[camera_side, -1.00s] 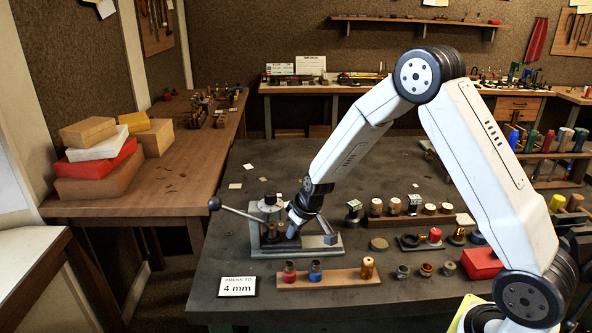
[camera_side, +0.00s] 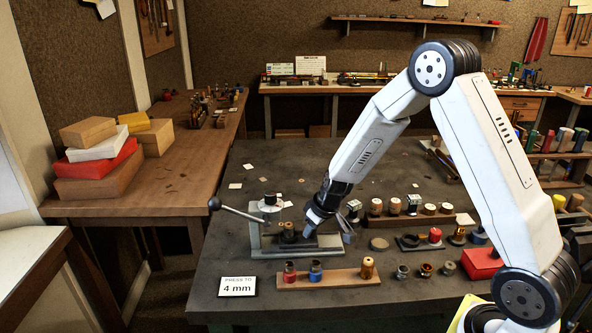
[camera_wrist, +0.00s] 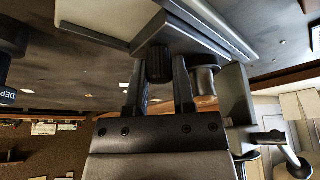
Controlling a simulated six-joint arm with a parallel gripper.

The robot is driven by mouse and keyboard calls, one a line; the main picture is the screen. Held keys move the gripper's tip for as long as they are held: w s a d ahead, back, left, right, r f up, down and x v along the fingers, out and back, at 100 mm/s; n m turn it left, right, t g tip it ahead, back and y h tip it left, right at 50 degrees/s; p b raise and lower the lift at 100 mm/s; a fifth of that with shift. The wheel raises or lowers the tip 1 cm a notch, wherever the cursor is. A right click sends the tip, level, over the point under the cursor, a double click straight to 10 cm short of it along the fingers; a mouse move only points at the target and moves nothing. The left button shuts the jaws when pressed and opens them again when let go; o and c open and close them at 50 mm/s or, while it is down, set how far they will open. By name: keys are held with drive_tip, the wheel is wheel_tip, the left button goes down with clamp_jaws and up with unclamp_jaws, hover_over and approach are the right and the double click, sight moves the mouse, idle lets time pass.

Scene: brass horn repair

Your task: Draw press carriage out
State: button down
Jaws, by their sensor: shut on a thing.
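The grey press (camera_side: 256,228) stands on the dark bench, with its lever ending in a black ball (camera_side: 214,203) to the left. My gripper (camera_side: 308,233) is low over the right part of the press base (camera_side: 322,246). In the wrist view, my two fingers (camera_wrist: 157,80) stand on either side of a black ribbed knob (camera_wrist: 159,66) on the press carriage (camera_wrist: 178,34), shut on it. A dark round part (camera_side: 288,232) sits left of my gripper. A grey cylinder (camera_wrist: 205,82) shows beside the knob. My gripper hides part of the carriage in the side view.
A "PRESS TO 4 mm" card (camera_side: 238,286) lies in front of the press. A wooden strip (camera_side: 330,278) with small coloured parts is nearby. Another block row (camera_side: 415,219) stands to the right. The bench behind the press is mostly clear.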

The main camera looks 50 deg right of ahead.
drive_tip(key=shift+s+d, duration=2.1)
drive_tip(key=shift+d, duration=0.1)
drive_tip(key=shift+c, duration=2.2)
unclamp_jaws()
drive_tip(key=shift+r, duration=0.15)
drive_tip(key=shift+s+r, duration=0.2)
drive_tip(key=shift+r, duration=0.15)
drive_tip(key=v, duration=0.7)
drive_tip(key=shift+f, duration=0.1)
